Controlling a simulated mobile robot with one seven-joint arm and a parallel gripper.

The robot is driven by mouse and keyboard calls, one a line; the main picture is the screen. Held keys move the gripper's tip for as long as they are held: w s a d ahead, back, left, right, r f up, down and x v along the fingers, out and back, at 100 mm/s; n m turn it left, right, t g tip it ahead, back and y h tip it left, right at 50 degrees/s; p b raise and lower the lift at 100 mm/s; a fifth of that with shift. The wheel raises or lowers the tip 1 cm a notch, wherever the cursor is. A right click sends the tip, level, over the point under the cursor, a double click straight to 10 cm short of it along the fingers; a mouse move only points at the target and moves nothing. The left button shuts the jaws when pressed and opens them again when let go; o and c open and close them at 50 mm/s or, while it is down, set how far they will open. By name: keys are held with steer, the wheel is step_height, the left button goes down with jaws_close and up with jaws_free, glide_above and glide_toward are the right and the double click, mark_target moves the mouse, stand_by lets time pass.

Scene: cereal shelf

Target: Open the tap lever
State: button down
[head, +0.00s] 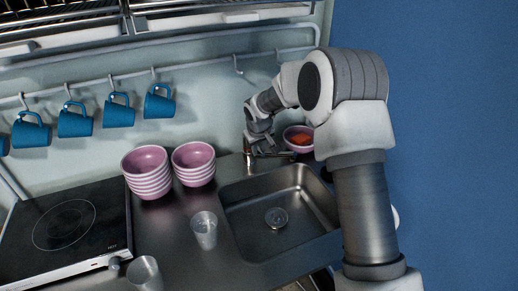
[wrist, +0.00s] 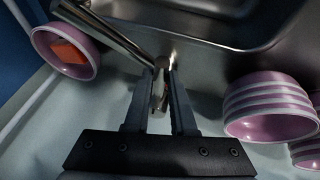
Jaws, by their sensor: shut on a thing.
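The metal tap (head: 268,154) stands at the back edge of the sink, its spout reaching right over the basin. In the wrist view the spout (wrist: 108,32) runs to the upper left. My gripper (head: 250,150) is at the tap; in the wrist view its two fingers (wrist: 161,90) are closed around the tap lever (wrist: 158,92), one on each side. The lower part of the lever lies between the fingers. The head view shows the lever too small to make out its angle.
The sink (head: 280,215) lies in front of the tap. Stacked pink bowls (head: 194,163) stand left of it, and a pink bowl with an orange thing (head: 298,138) stands to the right. A clear glass (head: 204,230) is left of the sink. Blue mugs (head: 118,113) hang on the wall rail.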

stand_by(0.7)
steer(key=shift+w+r+g+p, duration=0.15)
steer(key=shift+r+g+p, duration=0.35)
steer(key=shift+p, duration=0.75)
steer(key=shift+w+a+r+g+h+p, duration=0.1)
steer(key=shift+w+r+g+h+p, duration=0.1)
steer(key=shift+g+h+p, duration=0.35)
steer(key=c, duration=0.8)
jaws_free()
steer(key=shift+o, duration=0.2)
steer(key=shift+r, duration=0.1)
steer(key=d+b+v, duration=0.1)
steer(key=v, duration=1)
steer(key=shift+s+a+r, duration=0.35)
steer(key=shift+a+r, duration=0.05)
